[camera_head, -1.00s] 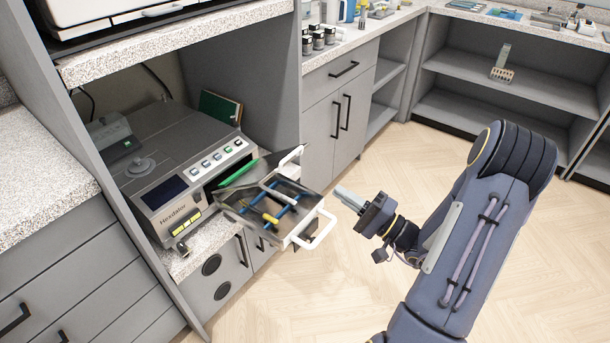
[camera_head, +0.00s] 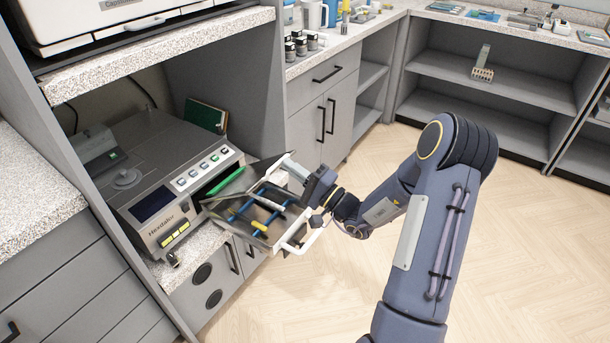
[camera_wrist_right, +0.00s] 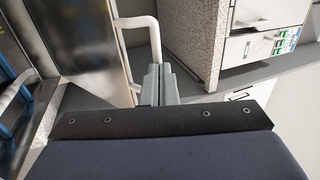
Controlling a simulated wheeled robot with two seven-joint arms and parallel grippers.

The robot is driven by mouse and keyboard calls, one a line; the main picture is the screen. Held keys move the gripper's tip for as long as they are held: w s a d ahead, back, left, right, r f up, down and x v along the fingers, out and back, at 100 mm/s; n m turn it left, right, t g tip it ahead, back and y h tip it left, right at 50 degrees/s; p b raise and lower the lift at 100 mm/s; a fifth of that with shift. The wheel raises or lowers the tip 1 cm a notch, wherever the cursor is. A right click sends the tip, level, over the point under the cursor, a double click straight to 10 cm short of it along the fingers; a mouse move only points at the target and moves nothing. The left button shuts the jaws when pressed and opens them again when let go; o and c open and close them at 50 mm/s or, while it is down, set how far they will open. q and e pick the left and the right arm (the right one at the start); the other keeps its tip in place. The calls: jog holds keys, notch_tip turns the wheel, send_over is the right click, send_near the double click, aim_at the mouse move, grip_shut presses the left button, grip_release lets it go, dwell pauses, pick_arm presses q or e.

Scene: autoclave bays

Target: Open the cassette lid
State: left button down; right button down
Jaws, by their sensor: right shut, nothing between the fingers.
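The metal cassette tray (camera_head: 272,240) sticks out of the grey autoclave (camera_head: 160,175). Blue and yellow instruments (camera_head: 270,204) lie in it. The cassette lid (camera_head: 248,180) is raised and tilted at the far side of the tray, leaving the inside visible. In the right wrist view the lid's metal panel (camera_wrist_right: 92,45) has a white handle (camera_wrist_right: 150,30). My right gripper (camera_head: 291,166) is shut and empty at the lid's outer end. In the wrist view its fingertips (camera_wrist_right: 158,72) are beside the handle; I cannot tell whether they touch. My left gripper is out of view.
The tray's white handle (camera_head: 314,242) projects below my right wrist. A counter edge (camera_head: 150,55) overhangs the autoclave's bay. Dark-lidded jars (camera_head: 301,46) stand on the back counter. A grey shelf unit (camera_head: 480,95) is at the back right. The wooden floor (camera_head: 530,240) is clear.

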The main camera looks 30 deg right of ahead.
jog(key=shift+w, duration=0.2)
jog(key=w+r+p, duration=0.1)
jog(key=r, duration=0.1)
jog(key=w+a+r+g+p, duration=0.1)
jog(key=r+p, duration=0.1)
jog(key=w+a+r+g+h+p, duration=0.1)
jog(key=w+r+p, duration=0.1)
jog(key=shift+r, duration=0.25)
jog(key=w+a+r+g+h+p, duration=0.1)
jog(key=w+a+r+g+p, duration=0.2)
jog(key=w+p, duration=0.5)
jog(key=w+a+r+g+h+p, duration=0.1)
jog(key=w+a+r+g+p, duration=0.2)
jog(key=w+p, duration=0.5)
jog(key=shift+w+a+r+h, duration=0.3)
jog(key=shift+w+a+r, duration=0.5)
jog(key=shift+w, duration=0.55)
